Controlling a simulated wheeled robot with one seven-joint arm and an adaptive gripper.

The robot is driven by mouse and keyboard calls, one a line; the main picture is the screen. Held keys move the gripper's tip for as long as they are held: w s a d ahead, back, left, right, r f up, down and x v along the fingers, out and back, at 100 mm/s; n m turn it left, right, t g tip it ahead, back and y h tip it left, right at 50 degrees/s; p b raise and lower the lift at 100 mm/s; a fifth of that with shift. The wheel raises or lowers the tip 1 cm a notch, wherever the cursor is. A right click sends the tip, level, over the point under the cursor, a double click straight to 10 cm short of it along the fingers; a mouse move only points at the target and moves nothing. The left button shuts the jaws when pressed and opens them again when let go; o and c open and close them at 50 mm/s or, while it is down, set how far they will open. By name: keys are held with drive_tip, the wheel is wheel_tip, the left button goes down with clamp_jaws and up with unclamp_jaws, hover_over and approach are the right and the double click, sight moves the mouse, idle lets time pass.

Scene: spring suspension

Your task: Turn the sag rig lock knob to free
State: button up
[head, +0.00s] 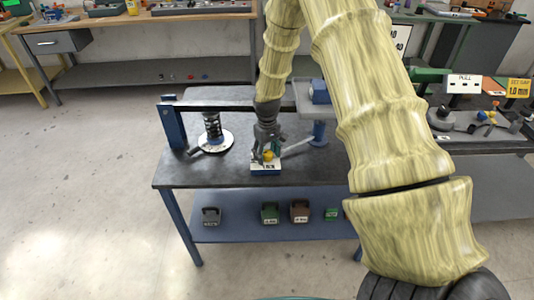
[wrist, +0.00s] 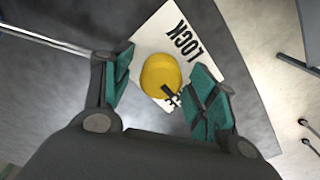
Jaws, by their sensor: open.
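The yellow lock knob (wrist: 160,76) sits on a white label plate (wrist: 205,35) that reads LOCK. A second word on the plate is partly hidden by the knob and my finger. A dark pointer mark shows on the knob's lower right. My gripper (wrist: 163,85) is open, with one teal-padded finger on each side of the knob. I cannot tell whether the pads touch it. In the head view my gripper (head: 266,152) reaches down over the knob (head: 268,155) and plate (head: 263,169) near the bench's front edge.
A black spring on a round white base (head: 216,142) stands left of my gripper on the dark bench (head: 180,170). A blue post (head: 319,133) with a grey arm is to the right. Several small weights (head: 270,213) sit on the lower shelf. The bench's front left is clear.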

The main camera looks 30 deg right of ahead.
sight(267, 152)
wheel_tip(267, 152, up, 12)
idle(0.7)
idle(0.4)
